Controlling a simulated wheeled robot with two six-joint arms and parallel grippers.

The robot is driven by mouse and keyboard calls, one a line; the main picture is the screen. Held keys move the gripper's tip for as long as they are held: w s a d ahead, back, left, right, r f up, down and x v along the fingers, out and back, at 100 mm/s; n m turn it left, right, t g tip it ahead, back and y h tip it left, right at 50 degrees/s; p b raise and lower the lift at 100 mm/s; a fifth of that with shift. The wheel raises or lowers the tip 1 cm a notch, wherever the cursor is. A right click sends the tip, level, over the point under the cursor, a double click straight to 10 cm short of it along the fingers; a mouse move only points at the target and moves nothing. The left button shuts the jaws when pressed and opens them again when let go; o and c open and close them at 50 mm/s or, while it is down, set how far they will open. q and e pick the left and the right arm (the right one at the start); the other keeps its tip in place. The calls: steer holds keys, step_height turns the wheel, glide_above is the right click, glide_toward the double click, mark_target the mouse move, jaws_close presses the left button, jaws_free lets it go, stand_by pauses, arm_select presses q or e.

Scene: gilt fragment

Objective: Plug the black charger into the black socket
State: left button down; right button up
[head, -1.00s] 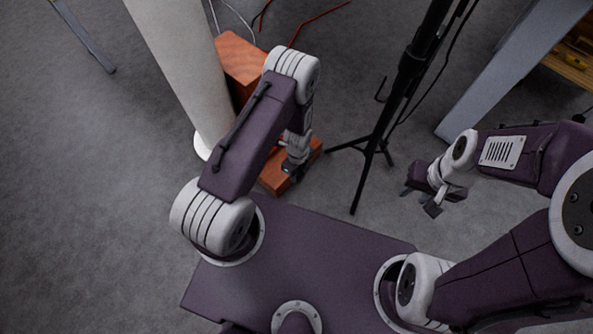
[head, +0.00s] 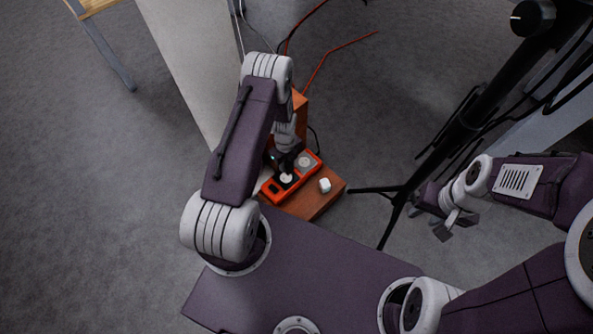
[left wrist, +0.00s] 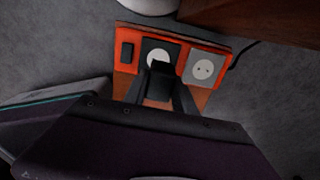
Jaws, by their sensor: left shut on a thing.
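The black socket (left wrist: 151,50) has a white round face and is the middle unit of an orange power strip (left wrist: 120,82). In the head view the socket (head: 287,181) shows just below my left gripper (head: 284,164). In the left wrist view my left gripper (left wrist: 159,98) is shut on the black charger (left wrist: 158,82). The charger is in front of the socket and covers part of its face. I cannot tell whether they touch. My right gripper (head: 431,215) is open and empty, well to the right above the floor.
The strip also has a grey socket (left wrist: 203,68) and a black switch (left wrist: 127,52). A white cube (head: 324,185) sits beside the strip on a brown wooden block (head: 318,203). A pale column (head: 180,60) and a black tripod stand (head: 440,150) flank it.

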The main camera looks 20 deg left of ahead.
arm_select(q)
steer(key=shift+s+a+r, duration=0.1)
steer(key=shift+s+a, duration=0.05)
steer(key=shift+a, duration=0.15)
step_height(320, 180, down, 6)
steer(key=b, duration=0.5)
steer(key=shift+r, duration=0.15)
stand_by(2.2)
steer(key=shift+f, duration=0.65)
steer(key=c, duration=0.9)
jaws_free()
